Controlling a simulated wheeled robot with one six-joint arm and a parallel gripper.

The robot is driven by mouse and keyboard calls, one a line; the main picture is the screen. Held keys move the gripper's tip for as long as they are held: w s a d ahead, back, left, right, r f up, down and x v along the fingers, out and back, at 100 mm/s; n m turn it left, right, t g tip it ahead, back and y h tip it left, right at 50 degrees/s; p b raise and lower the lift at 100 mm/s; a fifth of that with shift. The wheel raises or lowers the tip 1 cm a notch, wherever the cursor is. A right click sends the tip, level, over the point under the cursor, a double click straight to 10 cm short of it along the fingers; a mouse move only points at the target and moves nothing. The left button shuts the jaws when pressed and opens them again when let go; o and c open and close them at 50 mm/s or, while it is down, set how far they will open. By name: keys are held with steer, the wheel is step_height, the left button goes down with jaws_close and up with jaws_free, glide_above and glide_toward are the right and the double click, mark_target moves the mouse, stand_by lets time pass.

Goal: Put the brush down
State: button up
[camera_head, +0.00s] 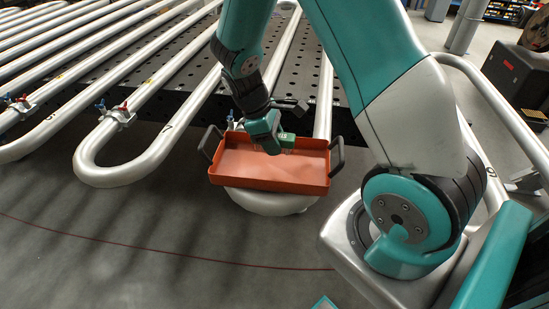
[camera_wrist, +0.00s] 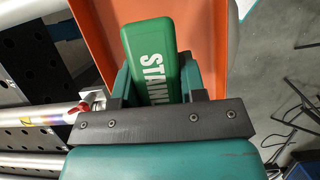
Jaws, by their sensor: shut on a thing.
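The brush shows in the wrist view as a green block (camera_wrist: 153,62) with white lettering. My gripper (camera_wrist: 156,85) is shut on it, with one finger on each side. In the head view my gripper (camera_head: 268,136) is at the orange tray, over its back wall and inner floor, and the green brush (camera_head: 287,140) shows beside the fingers. The brush's underside is hidden, so I cannot tell whether it touches the tray floor. The orange tray (camera_head: 268,184) has dark handles at both ends and looks empty otherwise. It also shows in the wrist view (camera_wrist: 214,28).
The tray rests on the rounded bend of a silver pipe coil (camera_head: 270,203). More silver coils (camera_head: 120,172) with small red and blue valves run to the left over a dark perforated plate. The grey floor (camera_head: 150,255) in front is clear.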

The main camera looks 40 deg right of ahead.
mark_target(278, 168)
step_height(278, 168, down, 7)
steer(key=shift+r+p, duration=0.15)
steer(key=shift+p, duration=0.25)
